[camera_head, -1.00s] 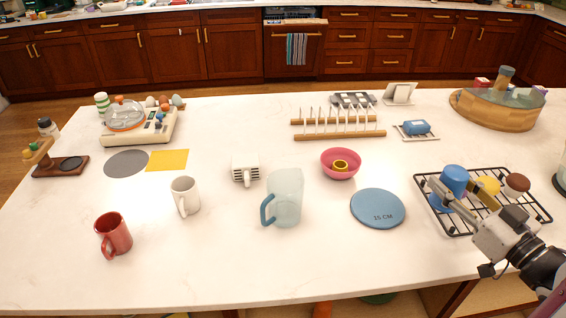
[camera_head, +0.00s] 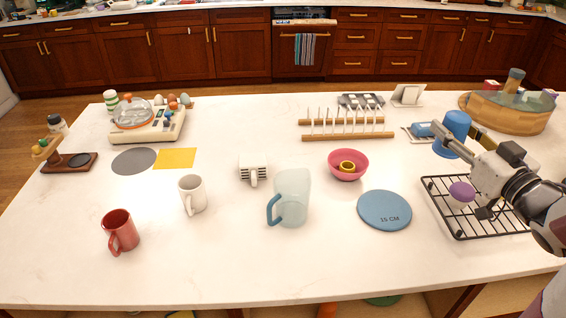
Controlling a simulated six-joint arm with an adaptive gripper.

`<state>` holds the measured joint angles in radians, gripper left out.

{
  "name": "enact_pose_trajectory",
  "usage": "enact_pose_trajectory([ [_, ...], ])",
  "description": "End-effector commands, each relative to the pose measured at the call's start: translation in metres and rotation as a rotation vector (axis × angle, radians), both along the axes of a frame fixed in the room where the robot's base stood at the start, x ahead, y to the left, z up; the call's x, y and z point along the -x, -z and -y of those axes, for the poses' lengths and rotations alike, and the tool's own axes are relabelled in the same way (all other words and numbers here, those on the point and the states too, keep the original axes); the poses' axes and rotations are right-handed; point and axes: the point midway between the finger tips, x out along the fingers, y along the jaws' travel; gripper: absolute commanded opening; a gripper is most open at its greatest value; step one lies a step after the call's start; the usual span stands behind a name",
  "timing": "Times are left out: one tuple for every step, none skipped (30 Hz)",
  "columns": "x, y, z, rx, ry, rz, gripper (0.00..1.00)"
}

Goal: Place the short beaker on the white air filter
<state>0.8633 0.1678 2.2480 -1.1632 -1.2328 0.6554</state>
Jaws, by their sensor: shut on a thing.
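My gripper (camera_head: 457,143) is shut on a blue beaker (camera_head: 455,124), which I take for the short beaker. It holds the beaker above the table, over the far side of the black wire rack. One finger shows at the beaker's left and front; part of the grip is hidden by my arm. A small white slatted block (camera_head: 253,161), which looks like the white air filter, lies on the table left of the pink bowl, well to the left of my gripper.
A pink bowl (camera_head: 335,165), a light-blue jug (camera_head: 293,200) and a blue disc (camera_head: 384,209) lie between the block and the wire rack (camera_head: 459,235). A purple ball (camera_head: 461,192) is on the rack. A white mug (camera_head: 193,194) stands left.

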Motion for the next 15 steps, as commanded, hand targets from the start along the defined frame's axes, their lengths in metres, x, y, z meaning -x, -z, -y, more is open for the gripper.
enact_pose_trajectory([
  [-0.01, -0.005, -0.003, 0.002, 0.005, 0.002, 0.18],
  [-0.015, -0.007, -0.005, 0.002, 0.01, 0.002, 0.18],
  [-0.021, -0.009, -0.005, 0.001, 0.02, 0.001, 0.18],
  [-0.026, -0.011, -0.007, 0.001, 0.025, 0.001, 0.18],
  [-0.031, -0.014, -0.007, 0.001, 0.033, 0.002, 0.18],
  [-0.037, -0.016, -0.009, 0.001, 0.041, 0.001, 0.18],
  [-0.042, -0.018, -0.01, 0.001, 0.048, 0.002, 0.18],
  [-0.047, -0.02, -0.012, 0.001, 0.053, 0.001, 0.18],
  [-0.053, -0.023, -0.014, 0.001, 0.062, 0.002, 0.18],
  [-0.058, -0.024, -0.015, 0.001, 0.069, 0.001, 0.18],
  [-0.062, -0.026, -0.017, 0.001, 0.076, 0.002, 0.18],
  [-0.068, -0.028, -0.019, 0.0, 0.085, 0.001, 0.18],
  [-0.072, -0.03, -0.021, 0.0, 0.091, 0.001, 0.18],
  [-0.077, -0.032, -0.022, 0.0, 0.098, 0.002, 0.18],
  [-0.083, -0.034, -0.025, 0.0, 0.107, 0.001, 0.18],
])
